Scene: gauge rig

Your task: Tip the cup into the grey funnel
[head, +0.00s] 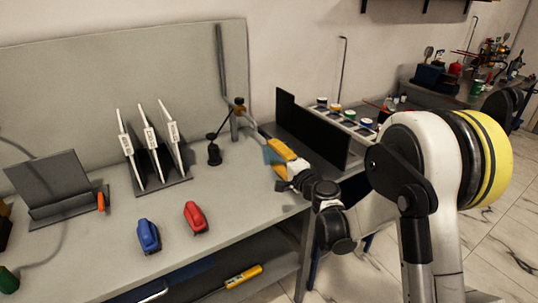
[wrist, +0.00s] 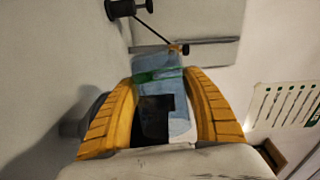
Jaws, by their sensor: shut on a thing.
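My gripper (head: 277,157) reaches over the back right of the workbench, its yellow fingers closed around a translucent blue cup (wrist: 162,82). In the wrist view the cup sits between both fingers (wrist: 162,100), with a green band near its far end. In the head view the cup (head: 271,155) is small and partly covered by the fingers. I cannot tell its exact tilt or its contents. I cannot clearly make out the grey funnel. A grey rounded part (wrist: 76,128) shows partly behind the left finger in the wrist view, but I cannot tell what it is.
A grey post with a brown-topped fitting (head: 238,108) and a black stand with a thin rod (head: 214,153) are just left of the gripper. A dark upright panel (head: 310,135) is close on the right.

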